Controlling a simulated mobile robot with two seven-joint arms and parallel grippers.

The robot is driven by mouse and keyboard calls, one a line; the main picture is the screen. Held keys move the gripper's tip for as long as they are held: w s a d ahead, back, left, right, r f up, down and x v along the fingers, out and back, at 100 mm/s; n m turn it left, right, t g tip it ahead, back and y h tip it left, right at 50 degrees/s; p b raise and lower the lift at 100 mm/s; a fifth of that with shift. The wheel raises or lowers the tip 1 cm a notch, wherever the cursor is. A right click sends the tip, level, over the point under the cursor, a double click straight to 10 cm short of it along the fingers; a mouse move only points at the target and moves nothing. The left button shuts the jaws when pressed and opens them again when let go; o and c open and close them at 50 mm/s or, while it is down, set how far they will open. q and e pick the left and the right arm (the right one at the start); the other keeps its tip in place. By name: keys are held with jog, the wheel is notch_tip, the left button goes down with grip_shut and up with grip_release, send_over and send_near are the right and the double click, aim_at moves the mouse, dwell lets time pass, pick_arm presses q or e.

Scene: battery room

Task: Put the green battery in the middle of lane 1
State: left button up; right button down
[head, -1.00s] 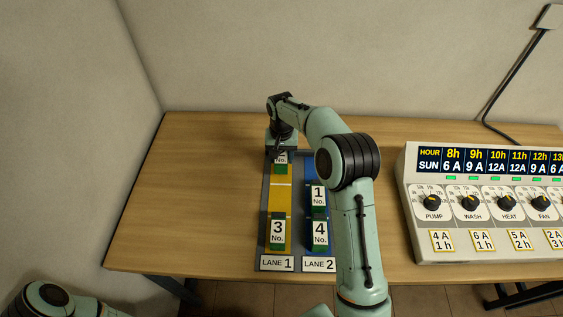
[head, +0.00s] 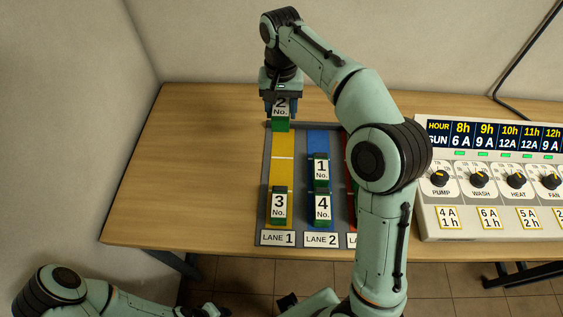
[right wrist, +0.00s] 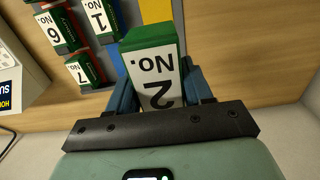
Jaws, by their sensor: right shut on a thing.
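My right gripper (head: 281,102) is shut on battery No. 2 (head: 281,121), a green block with a white label, and holds it upright over the far end of lane 1. The right wrist view shows this battery (right wrist: 152,70) between the blue fingers.
Lane 2 (head: 318,142) is blue and holds batteries No. 1 (head: 321,171) and No. 4 (head: 322,208). A red lane is partly hidden behind my right arm. Batteries No. 6 (right wrist: 58,32) and No. 7 (right wrist: 84,72) show in the right wrist view. A control panel (head: 490,210) stands at right.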

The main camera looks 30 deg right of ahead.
aim_at(281, 117)
jog(key=s, duration=0.1)
jog(key=s+a+b, duration=0.1)
jog(key=s+b, duration=0.1)
jog(key=s, duration=0.1)
jog(key=shift+a, duration=0.35)
jog(key=shift+s+a, duration=0.15)
jog(key=shift+a, duration=0.05)
jog(key=shift+f+b, duration=0.35)
notch_tip(281, 117, down, 14)
jog(key=b, duration=0.3)
pick_arm(q)
jog(key=s+f, duration=0.3)
jog(key=f, duration=0.5)
jog(key=shift+s+d+f+g+b, duration=0.2)
jog(key=shift+d+f+g+b, duration=0.05)
jog(key=shift+f+g+b, duration=0.1)
pick_arm(e)
jog(key=shift+a+f, duration=0.1)
jog(key=shift+f, duration=2.25)
jog(key=shift+f, duration=0.15)
jog(key=shift+c, duration=2.3)
grip_release()
